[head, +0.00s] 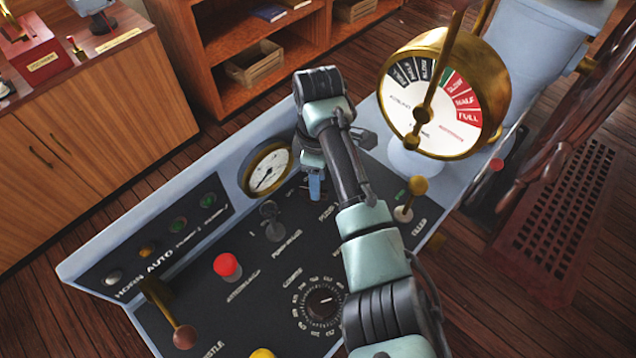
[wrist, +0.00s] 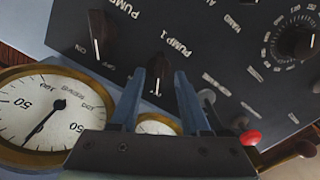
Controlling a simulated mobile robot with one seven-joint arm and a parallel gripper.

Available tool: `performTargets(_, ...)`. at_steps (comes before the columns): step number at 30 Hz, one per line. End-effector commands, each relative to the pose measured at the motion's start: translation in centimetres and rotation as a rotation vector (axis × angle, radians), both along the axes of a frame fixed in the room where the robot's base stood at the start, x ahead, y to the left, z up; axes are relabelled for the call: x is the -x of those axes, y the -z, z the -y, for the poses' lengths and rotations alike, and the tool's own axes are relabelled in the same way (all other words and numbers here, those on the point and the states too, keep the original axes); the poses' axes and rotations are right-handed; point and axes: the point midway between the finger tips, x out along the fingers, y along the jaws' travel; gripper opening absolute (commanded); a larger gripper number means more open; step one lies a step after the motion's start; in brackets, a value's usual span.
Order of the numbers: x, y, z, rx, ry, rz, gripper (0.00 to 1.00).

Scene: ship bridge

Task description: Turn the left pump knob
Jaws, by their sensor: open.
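The left pump knob (wrist: 157,66), a small dark knob with a pale pointer line, sits beside the "PUMP 1" label in the wrist view. My gripper (wrist: 159,82) is open, with one blue finger on each side of this knob. I cannot tell whether either finger touches it. A second pump knob (wrist: 97,42) with ON and OFF marks sits to the left in the wrist view, outside the fingers. In the head view my gripper (head: 315,187) is low over the back of the black console panel; the left knob is hidden or too small to make out there.
A grey toggle (head: 270,220) and a red button (head: 228,265) stand left of my gripper. A round gauge (head: 267,168) is on the raised back panel. A brass telegraph (head: 440,95) and a brass-knobbed lever (head: 411,197) stand to the right. A numbered dial (head: 322,302) is nearer.

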Motion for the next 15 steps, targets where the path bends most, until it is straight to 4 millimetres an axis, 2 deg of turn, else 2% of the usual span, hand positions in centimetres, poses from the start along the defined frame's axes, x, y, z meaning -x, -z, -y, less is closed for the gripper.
performTargets(6, 0.0, 2.5, 0.0, 0.001, 0.001, -0.001, 0.46)
performTargets(15, 0.0, 3.0, 0.0, 0.001, 0.000, 0.002, 0.46)
